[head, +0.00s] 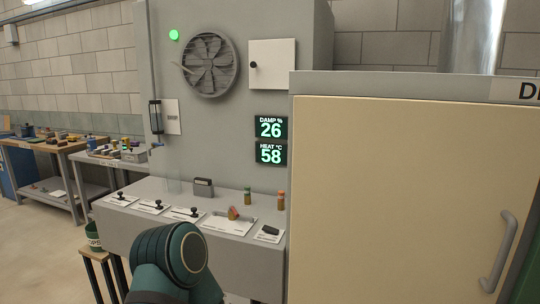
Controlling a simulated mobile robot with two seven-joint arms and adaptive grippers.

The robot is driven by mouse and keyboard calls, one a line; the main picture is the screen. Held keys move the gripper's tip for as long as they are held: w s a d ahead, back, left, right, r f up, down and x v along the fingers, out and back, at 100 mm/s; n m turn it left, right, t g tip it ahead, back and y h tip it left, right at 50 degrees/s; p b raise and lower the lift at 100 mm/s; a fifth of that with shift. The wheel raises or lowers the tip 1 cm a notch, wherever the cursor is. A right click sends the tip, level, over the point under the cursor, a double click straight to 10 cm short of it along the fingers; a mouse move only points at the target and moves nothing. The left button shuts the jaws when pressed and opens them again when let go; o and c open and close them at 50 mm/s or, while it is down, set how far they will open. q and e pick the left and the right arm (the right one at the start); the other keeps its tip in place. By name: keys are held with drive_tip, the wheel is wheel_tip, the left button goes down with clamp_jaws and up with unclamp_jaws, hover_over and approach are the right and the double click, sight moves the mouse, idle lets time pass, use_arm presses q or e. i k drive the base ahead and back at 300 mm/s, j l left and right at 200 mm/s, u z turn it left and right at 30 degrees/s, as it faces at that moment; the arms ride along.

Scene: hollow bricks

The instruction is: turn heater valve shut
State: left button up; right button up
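A grey console (230,250) juts from a grey cabinet and carries a row of white label plates with black knobs, such as this left knob (120,195), middle knob (157,204) and right knob (194,212). A reddish-orange piece (233,213) sits on a larger plate to their right. The labels are too small to read, so I cannot tell which control is the heater valve or how it is set. A heat display (271,153) reads 58. Neither of my grippers is in view; a green arm link of mine covers part of the console front.
A damp display (271,127) reads 26. A fan (209,65) and a lit green lamp (174,35) are above. A large cream door (400,190) with a grey handle (499,251) fills the right. A stool (98,258) holds a green tin (93,236). Workbenches stand at left.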

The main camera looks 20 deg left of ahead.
sight(232, 208)
drive_tip(key=i+j, duration=0.2)
drive_tip(key=j, duration=0.2)
drive_tip(key=i+j, duration=0.15)
drive_tip(key=j, duration=0.25)
drive_tip(key=i+j, duration=0.2)
drive_tip(key=j, duration=0.2)
drive_tip(key=i+j, duration=0.15)
drive_tip(key=j, duration=0.25)
drive_tip(key=i+j, duration=0.2)
drive_tip(key=j, duration=0.2)
drive_tip(key=i+j, duration=0.2)
drive_tip(key=j, duration=0.2)
drive_tip(key=l+z, duration=0.3)
drive_tip(key=k+l, duration=0.05)
drive_tip(key=l, duration=0.05)
